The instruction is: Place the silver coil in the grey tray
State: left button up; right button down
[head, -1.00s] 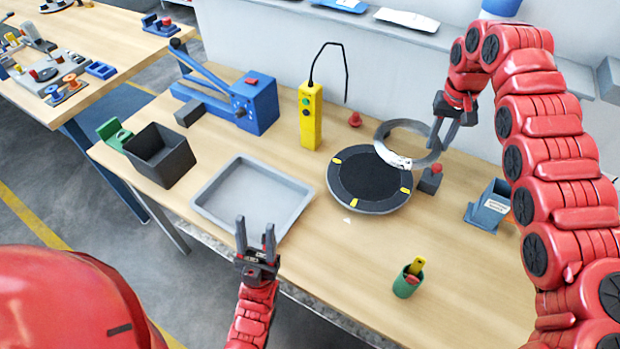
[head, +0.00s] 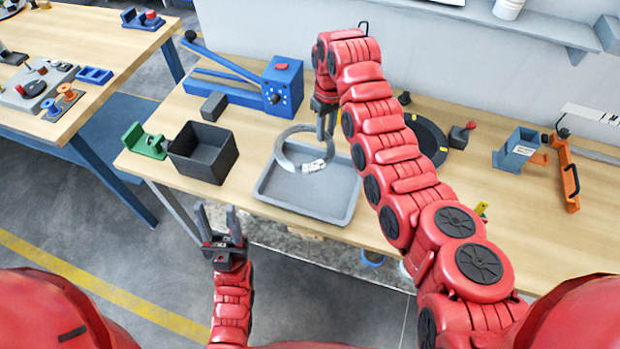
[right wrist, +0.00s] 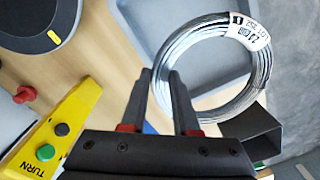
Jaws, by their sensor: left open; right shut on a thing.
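The silver coil (head: 286,161) is a wire ring with a white label. My right gripper (head: 325,132) is shut on its rim and holds it over the back left part of the grey tray (head: 318,202). A gap under the coil is hard to judge. In the right wrist view the coil (right wrist: 262,72) reaches beyond the fingers (right wrist: 160,78), with part of the tray (right wrist: 150,20) behind it. The tray is otherwise empty where visible. My left gripper (head: 216,212) is open and empty, in front of the table's edge, left of the tray.
A dark open box (head: 192,161) stands just left of the tray, with a green holder (head: 147,142) beside it. A blue lever tool (head: 280,85) is behind. A black turntable (head: 428,137) lies to the right, partly behind my right arm. A yellow controller (right wrist: 58,130) shows in the wrist view.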

jog(key=shift+s+a+f+n, duration=0.35)
jog(key=shift+f+n, duration=0.05)
jog(key=shift+f, duration=0.05)
jog(key=p, duration=0.2)
send_over(319, 156)
jog(key=s, duration=0.4)
notch_tip(319, 156, down, 7)
jog(key=shift+w+f, duration=0.1)
jog(key=shift+f, duration=0.5)
notch_tip(319, 156, down, 2)
jog(key=shift+w+f+p, duration=0.1)
jog(key=shift+p, duration=0.25)
jog(key=shift+f, duration=0.2)
